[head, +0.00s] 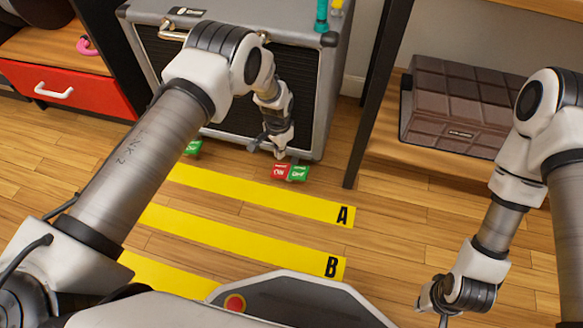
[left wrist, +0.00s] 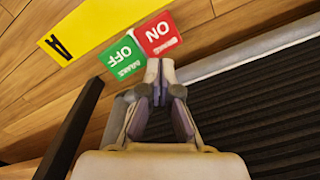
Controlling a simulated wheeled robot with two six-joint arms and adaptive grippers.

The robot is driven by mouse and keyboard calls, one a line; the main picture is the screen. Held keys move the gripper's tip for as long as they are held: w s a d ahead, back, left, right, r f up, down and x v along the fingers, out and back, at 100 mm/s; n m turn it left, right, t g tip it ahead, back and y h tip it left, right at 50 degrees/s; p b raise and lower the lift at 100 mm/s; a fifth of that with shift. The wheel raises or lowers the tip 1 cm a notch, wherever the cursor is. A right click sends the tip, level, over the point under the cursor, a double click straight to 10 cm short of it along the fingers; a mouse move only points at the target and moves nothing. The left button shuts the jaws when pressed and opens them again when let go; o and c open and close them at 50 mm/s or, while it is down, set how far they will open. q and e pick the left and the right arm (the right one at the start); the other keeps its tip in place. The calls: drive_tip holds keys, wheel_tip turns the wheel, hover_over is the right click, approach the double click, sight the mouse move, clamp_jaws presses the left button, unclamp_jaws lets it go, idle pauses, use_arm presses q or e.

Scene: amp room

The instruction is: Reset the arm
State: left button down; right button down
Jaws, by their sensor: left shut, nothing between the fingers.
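My left gripper (head: 279,153) hangs low in front of the grey and black amp (head: 318,120). In the left wrist view its fingers (left wrist: 160,68) are shut with nothing between them. Just beyond the fingertips is a floor switch with a red ON half (left wrist: 158,33) and a green OFF half (left wrist: 122,60); it also shows in the head view (head: 290,172). I cannot tell whether the fingertips touch it. My right gripper (head: 432,305) is at the lower right of the head view, small and partly hidden by its wrist, above bare floor.
Yellow floor strips marked A (head: 270,197) and B (head: 240,240) lie in front of the amp. Another green piece (head: 194,147) shows behind my left arm. A brown case (head: 465,105) sits on a shelf at right. A red drawer (head: 70,88) is at left.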

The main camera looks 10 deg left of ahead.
use_arm(q)
drive_tip(key=s+a+r+n+g+p, duration=0.1)
drive_tip(key=s+a+r+n+p, duration=0.15)
drive_tip(key=s, duration=1.05)
drive_tip(key=s+a+r+n+p, duration=0.1)
drive_tip(key=s+a+r+p, duration=0.15)
drive_tip(key=s, duration=0.95)
drive_tip(key=s+a+r+n+g+p, duration=0.1)
drive_tip(key=s+a+r+n+p, duration=0.15)
drive_tip(key=s, duration=1.05)
wheel_tip(320, 180, up, 39)
drive_tip(key=w+t+p, duration=0.2)
drive_tip(key=p, duration=3.5)
drive_tip(key=shift+w+n, duration=0.35)
drive_tip(key=shift+n, duration=0.05)
